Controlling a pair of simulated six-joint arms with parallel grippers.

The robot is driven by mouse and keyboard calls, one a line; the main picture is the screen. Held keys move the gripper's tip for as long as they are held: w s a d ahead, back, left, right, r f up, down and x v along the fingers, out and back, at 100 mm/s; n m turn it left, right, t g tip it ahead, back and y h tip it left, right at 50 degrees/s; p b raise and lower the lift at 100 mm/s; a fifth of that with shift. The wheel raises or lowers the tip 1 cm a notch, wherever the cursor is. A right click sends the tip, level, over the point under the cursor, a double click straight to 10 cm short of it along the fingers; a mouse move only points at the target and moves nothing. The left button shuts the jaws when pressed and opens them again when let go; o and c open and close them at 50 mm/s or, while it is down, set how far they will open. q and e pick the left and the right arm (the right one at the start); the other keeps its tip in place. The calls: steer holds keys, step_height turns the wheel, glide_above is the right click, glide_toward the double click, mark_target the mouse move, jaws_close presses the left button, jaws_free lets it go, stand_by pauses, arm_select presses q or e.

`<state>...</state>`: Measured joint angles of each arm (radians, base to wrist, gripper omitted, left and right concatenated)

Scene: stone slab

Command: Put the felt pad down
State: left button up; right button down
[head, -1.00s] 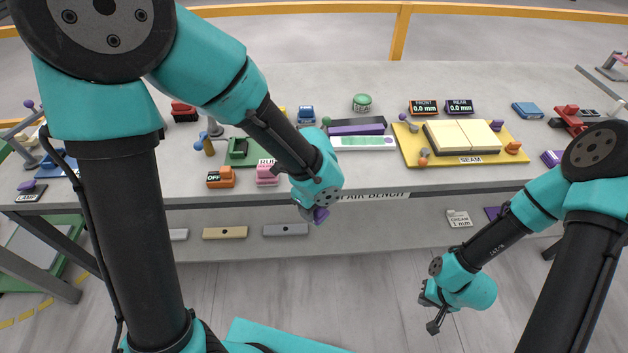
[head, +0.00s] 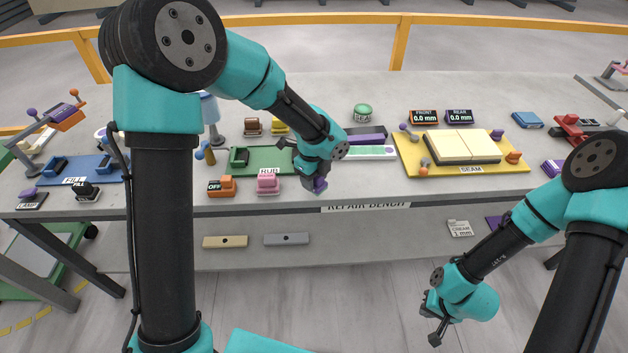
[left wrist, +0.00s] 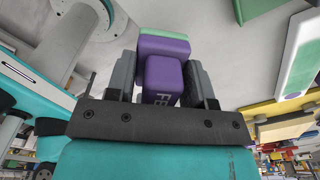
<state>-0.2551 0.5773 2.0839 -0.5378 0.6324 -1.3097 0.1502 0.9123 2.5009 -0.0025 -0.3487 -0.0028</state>
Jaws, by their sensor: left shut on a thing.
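The felt pad (left wrist: 165,75) is a purple block with lettering partly visible and a pale green layer at its far end. My left gripper (left wrist: 163,85) is shut on it in the left wrist view. In the head view the felt pad (head: 319,185) shows as a small purple piece at the tip of my left gripper (head: 312,178), near the bench's front edge, right of the pink block. No contact with the bench can be made out. My right gripper (head: 431,318) hangs empty in front of the bench at the lower right; its jaw opening is unclear.
The grey repair bench (head: 420,195) has a green mat (head: 262,160), a pink block (head: 268,183) and an orange OFF switch (head: 221,187) left of my left gripper. A white-and-green strip (head: 375,153) lies behind it. A yellow SEAM board (head: 410,155) is to the right. Bare bench lies between.

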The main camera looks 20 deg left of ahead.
arm_select(q)
steer(key=shift+w+a, duration=0.2)
steer(key=shift+w, duration=0.45)
steer(key=shift+w+a+f, duration=0.15)
steer(key=shift+w, duration=0.35)
steer(key=shift+s+f, duration=0.1)
steer(key=shift+f, duration=1.6)
steer(key=shift+f, duration=0.1)
steer(key=o, duration=1.1)
steer(key=shift+c, duration=0.2)
